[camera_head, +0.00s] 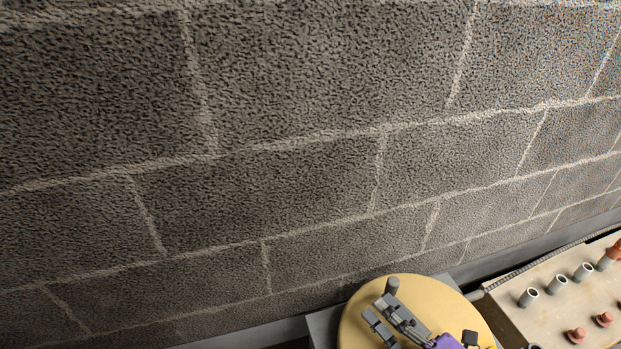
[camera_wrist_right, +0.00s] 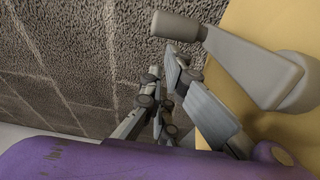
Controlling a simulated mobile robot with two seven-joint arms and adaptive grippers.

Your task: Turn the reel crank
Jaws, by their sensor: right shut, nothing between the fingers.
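The reel (camera_head: 455,300) is a pale yellow disc at the bottom of the head view, cut off by the lower edge. Its crank has a grey handle peg (camera_head: 392,285) near the far rim. In the right wrist view the grey crank arm (camera_wrist_right: 245,60) runs from a hub at the right to the peg (camera_wrist_right: 178,26) at its end. My right gripper (camera_head: 383,309) is over the disc, close to the peg. In the wrist view its fingers (camera_wrist_right: 163,66) are shut and empty, beside the crank below the peg; contact is unclear. My left gripper is not in view.
A tan board (camera_head: 550,320) to the right holds several grey tubes (camera_head: 557,284) and red-brown pegs (camera_head: 577,335), plus an orange piece (camera_head: 608,257). A dark cable runs along its back edge. A grey block wall (camera_head: 290,190) rises close behind the reel.

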